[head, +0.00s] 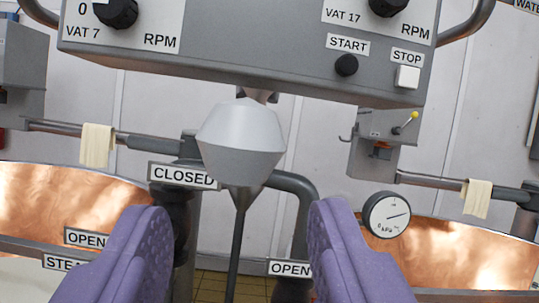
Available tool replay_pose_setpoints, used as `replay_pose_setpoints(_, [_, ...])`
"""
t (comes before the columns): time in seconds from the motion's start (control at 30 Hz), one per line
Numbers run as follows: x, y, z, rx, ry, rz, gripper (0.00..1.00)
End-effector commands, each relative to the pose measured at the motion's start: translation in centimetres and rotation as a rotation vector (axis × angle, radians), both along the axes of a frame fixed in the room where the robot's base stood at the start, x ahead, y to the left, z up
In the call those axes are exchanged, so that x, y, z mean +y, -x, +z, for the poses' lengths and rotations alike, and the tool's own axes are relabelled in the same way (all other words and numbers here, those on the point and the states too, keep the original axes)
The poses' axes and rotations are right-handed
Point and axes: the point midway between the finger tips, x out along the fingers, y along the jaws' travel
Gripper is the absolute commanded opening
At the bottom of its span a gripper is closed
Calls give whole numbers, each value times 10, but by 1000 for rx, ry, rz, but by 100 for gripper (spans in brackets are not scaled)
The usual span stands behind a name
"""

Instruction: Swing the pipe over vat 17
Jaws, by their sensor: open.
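My gripper (238,208) is open, with its two purple ridged fingers apart and nothing held between them. Ahead of it, a dark grey pipe (297,195) runs behind a grey cone-shaped body and bends downward at the right. I cannot tell whether this is the pipe that swings. A copper vat (475,250) shows at the right, below the VAT 17 label (343,17) on the control box. Another copper vat (60,200) is at the left, on the VAT 7 side. The vats' lower parts are out of frame.
The grey control box (250,60) hangs across the top, with START and STOP buttons. The cone-shaped body (240,140) is in the middle. A CLOSED sign (184,175), an OPEN sign (290,268) and a dial gauge (387,214) are close by. Cloths (97,144) hang on side bars.

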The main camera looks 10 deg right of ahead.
Motion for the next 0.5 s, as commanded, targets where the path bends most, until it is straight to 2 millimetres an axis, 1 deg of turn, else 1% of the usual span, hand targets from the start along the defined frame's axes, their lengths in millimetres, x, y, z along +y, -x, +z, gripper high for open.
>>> replay_pose_setpoints(0.1, [2, 6, -1, -21, 21, -3, 51])
replay_pose_setpoints(0.17, [2, 3, 1, -28, 22, -4, 51])
replay_pose_setpoints(0.27, [2, -9, 6, -30, 20, -5, 51])
replay_pose_setpoints(0.5, [4, -48, 21, -29, 22, -5, 51])
